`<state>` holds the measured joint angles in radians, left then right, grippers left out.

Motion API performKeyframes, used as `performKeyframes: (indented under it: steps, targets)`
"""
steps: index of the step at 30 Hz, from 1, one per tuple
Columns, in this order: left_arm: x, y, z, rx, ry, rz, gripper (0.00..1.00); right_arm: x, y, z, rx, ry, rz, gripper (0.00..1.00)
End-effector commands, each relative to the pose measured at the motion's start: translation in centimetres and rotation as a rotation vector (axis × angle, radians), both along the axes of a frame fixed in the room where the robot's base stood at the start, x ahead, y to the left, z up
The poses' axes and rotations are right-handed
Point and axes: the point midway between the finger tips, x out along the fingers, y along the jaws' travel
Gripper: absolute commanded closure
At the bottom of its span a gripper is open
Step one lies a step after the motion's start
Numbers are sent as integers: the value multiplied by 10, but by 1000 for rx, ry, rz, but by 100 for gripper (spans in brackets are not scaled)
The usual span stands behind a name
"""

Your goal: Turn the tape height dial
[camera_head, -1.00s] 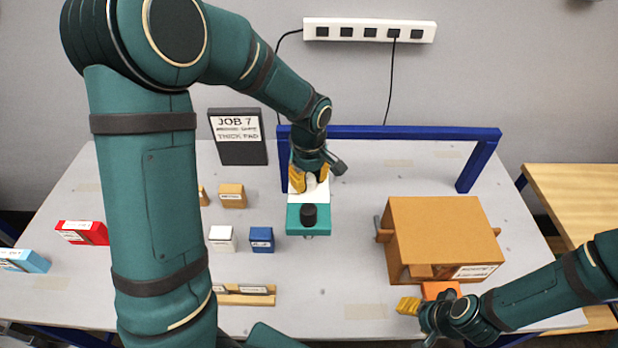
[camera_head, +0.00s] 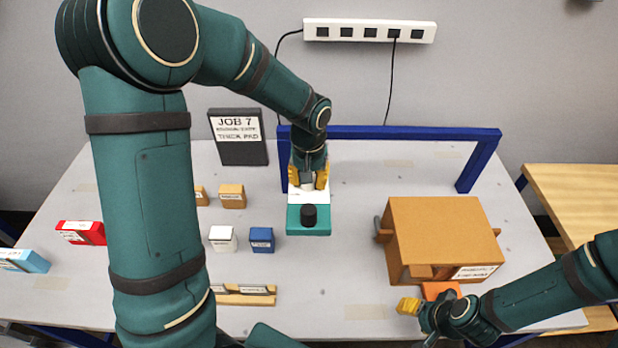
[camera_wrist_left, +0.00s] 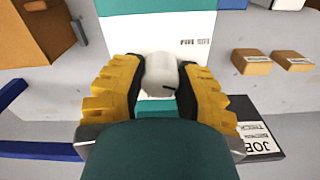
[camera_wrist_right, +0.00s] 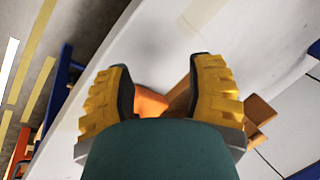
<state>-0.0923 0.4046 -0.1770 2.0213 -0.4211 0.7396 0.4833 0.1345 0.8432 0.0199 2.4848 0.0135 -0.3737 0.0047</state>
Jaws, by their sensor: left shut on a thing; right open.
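The tape height dial (camera_wrist_left: 162,76) is a white knob with a dark mark line, seen in the left wrist view. It sits on the white part of the plotter carriage (camera_wrist_left: 140,45), whose teal block (camera_head: 291,220) with a black knob (camera_head: 309,214) shows in the head view. My left gripper (camera_wrist_left: 161,80) has its yellow fingers shut on the dial, one on each side. In the head view my left gripper (camera_head: 309,180) covers most of the dial. My right gripper (camera_head: 405,306) is open and empty near the table's front right; it also shows in the right wrist view (camera_wrist_right: 162,75).
A blue gantry frame (camera_head: 400,132) stands behind the carriage. A brown box (camera_head: 440,230) with an orange piece (camera_head: 440,289) is at right. A JOB 7 sign (camera_head: 238,137) reads THICK PAD. Small labelled blocks, including white (camera_head: 222,238) and blue (camera_head: 261,239), stand left of the carriage.

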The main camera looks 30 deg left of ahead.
Motion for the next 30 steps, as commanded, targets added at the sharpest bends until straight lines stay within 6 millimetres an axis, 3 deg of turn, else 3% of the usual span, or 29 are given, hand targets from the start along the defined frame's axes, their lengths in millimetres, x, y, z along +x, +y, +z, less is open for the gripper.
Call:
performKeyframes:
  steps: [9,24,25,27,30]
  targets:
    - [-3,0,-2,0,9,-102,100,0,0,1,0,0,0,45]
    - [-3,0,-2,0,10,-116,100,0,0,1,0,0,0,45]
    - [-3,0,-2,0,10,-116,54,0,0,1,0,0,0,45]
    - [-3,0,-2,0,9,-116,32,0,0,1,0,0,0,45]
    - [-2,0,-2,0,7,-115,32,0,0,1,0,0,0,45]
